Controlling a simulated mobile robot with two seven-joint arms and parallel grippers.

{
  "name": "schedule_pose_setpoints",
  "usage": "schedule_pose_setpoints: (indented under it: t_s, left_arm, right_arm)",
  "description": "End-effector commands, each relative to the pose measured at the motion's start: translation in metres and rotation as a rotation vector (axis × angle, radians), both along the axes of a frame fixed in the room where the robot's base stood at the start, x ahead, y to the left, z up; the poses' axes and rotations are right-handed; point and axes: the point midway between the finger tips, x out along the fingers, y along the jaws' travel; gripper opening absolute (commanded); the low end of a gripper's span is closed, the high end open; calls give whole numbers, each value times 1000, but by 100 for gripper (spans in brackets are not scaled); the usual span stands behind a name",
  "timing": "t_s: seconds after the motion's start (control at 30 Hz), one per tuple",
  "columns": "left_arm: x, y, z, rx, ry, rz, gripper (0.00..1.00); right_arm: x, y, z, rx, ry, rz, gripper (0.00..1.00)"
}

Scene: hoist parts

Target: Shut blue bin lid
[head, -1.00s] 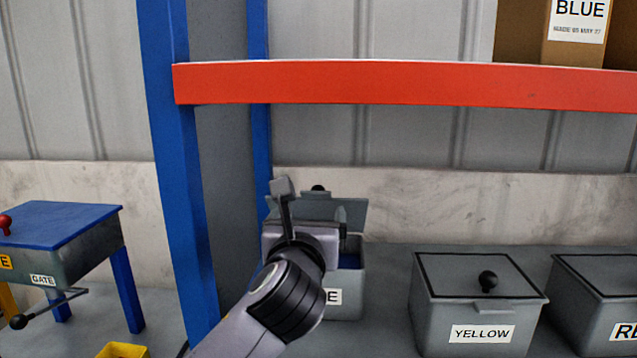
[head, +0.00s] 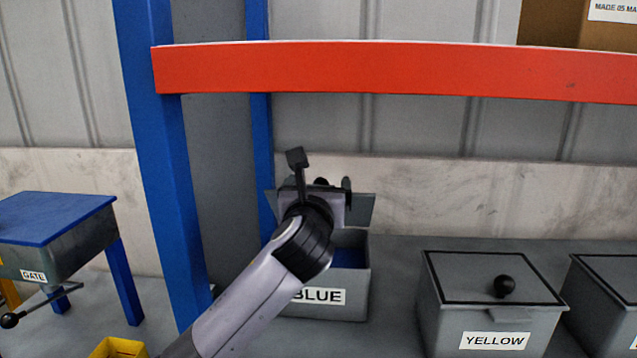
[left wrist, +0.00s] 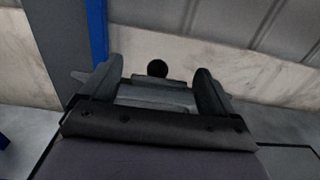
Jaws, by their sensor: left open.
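The blue bin (head: 352,304) is a grey box labelled BLUE, with blue showing inside, standing below the red beam. Its lid (head: 360,209) is raised at the back, and the bin is open. The lid's black knob (head: 320,182) shows just past my left gripper (head: 322,188), which is in front of the lid and hides much of it. In the left wrist view the knob (left wrist: 157,68) appears between the two spread fingers of my left gripper (left wrist: 158,74). The gripper is open and holds nothing; I cannot tell whether it touches the lid. My right gripper is not in view.
A closed bin labelled YELLOW (head: 490,310) stands to the right, with another closed bin (head: 605,300) beyond. A blue post (head: 165,180) and red beam (head: 400,70) frame the area. A blue-topped stand labelled GATE (head: 50,218) and a yellow container (head: 118,348) are at left.

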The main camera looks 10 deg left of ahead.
Motion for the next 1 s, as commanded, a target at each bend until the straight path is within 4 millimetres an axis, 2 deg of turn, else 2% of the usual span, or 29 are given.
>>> schedule_pose_setpoints:
  t_s: [0.2,0.47,0.57,0.7,1.0]
  left_arm:
    - [9,0,1,-1,0,-1,89]
    - [9,0,0,-1,0,0,89]
    - [9,0,0,-1,0,0,60]
    - [9,0,0,0,0,0,14]
    - [5,0,-6,1,-28,0,13]
  right_arm:
    - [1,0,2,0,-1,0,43]
    - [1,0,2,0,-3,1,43]
    - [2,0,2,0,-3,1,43]
    - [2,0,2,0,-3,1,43]
    - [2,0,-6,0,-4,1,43]
